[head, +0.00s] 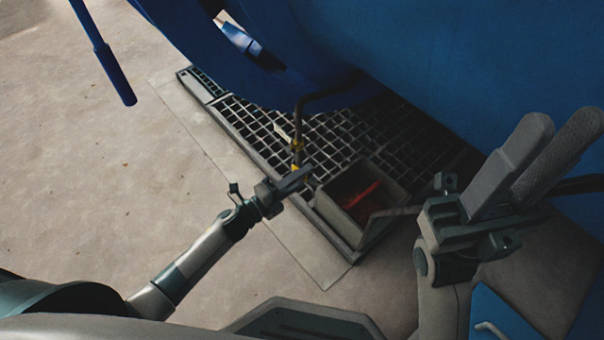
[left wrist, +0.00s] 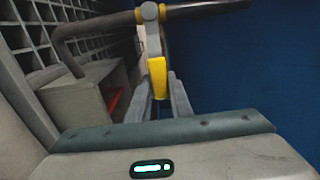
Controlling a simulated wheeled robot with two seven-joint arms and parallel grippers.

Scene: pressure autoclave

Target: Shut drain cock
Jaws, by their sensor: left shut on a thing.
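The drain cock (head: 297,145) is a small brass-coloured valve on a dark bent pipe under the blue vessel. In the left wrist view its body (left wrist: 149,12) is at the top, with a grey stem and a yellow handle (left wrist: 157,72) pointing down, away from the pipe's line. My left gripper (head: 301,176) is just below the cock in the head view. In the left wrist view its two fingers (left wrist: 158,102) are shut on the yellow handle's lower end, which they partly hide. My right gripper (head: 565,120) is raised at the right, empty, with its fingers a little apart.
A dark floor grating (head: 262,128) lies under the vessel (head: 430,60). An open grey box (head: 388,190) with something red inside stands on it, close to the right of my left gripper. A blue bar (head: 108,62) hangs at upper left. The floor at left is clear.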

